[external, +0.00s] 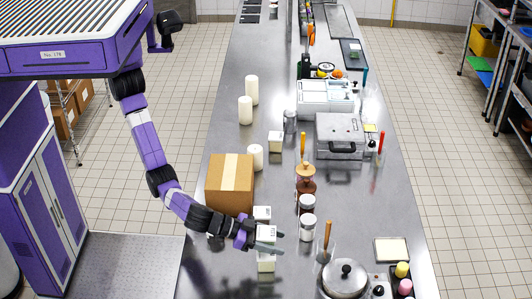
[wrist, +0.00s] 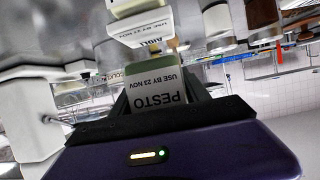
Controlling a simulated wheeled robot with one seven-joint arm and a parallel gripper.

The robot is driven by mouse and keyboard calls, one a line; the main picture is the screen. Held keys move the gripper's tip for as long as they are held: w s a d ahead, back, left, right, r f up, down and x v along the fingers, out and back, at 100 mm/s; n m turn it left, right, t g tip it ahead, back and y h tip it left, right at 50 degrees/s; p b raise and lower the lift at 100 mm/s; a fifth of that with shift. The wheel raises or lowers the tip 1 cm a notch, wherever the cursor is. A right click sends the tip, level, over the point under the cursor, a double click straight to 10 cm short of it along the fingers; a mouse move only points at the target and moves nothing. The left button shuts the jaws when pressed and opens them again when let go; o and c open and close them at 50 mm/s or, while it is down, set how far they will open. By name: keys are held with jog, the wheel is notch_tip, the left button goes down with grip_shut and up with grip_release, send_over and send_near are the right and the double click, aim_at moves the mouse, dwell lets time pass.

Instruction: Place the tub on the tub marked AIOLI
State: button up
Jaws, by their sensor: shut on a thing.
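My gripper (external: 268,245) is shut on a pale tub (external: 266,231). In the wrist view, which is upside down, this held tub (wrist: 155,90) carries a label reading PESTO, USE BY 23 NOV. A white tub marked AIOLI (wrist: 140,28) shows past it, its label partly cut. In the external view a white tub (external: 266,263), apparently the AIOLI one, stands on the counter just below my fingers. The held tub appears above it and apart from it; the exact gap and alignment are hard to tell.
A cardboard box (external: 230,183) stands close behind my wrist, with another white tub (external: 262,212) beside it. Jars (external: 307,229) stand to the right. A lidded pan (external: 345,277) is at the near right. Candle-like white cylinders (external: 245,110) stand farther back.

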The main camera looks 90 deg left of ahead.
jog(key=shift+f, duration=1.1)
jog(key=shift+f, duration=0.15)
jog(key=o, duration=1.6)
jog(key=shift+c, duration=0.2)
jog(key=shift+r, duration=0.2)
jog(key=shift+s, duration=0.4)
jog(key=b+v, duration=0.1)
jog(key=v, duration=1)
jog(key=shift+r, duration=0.15)
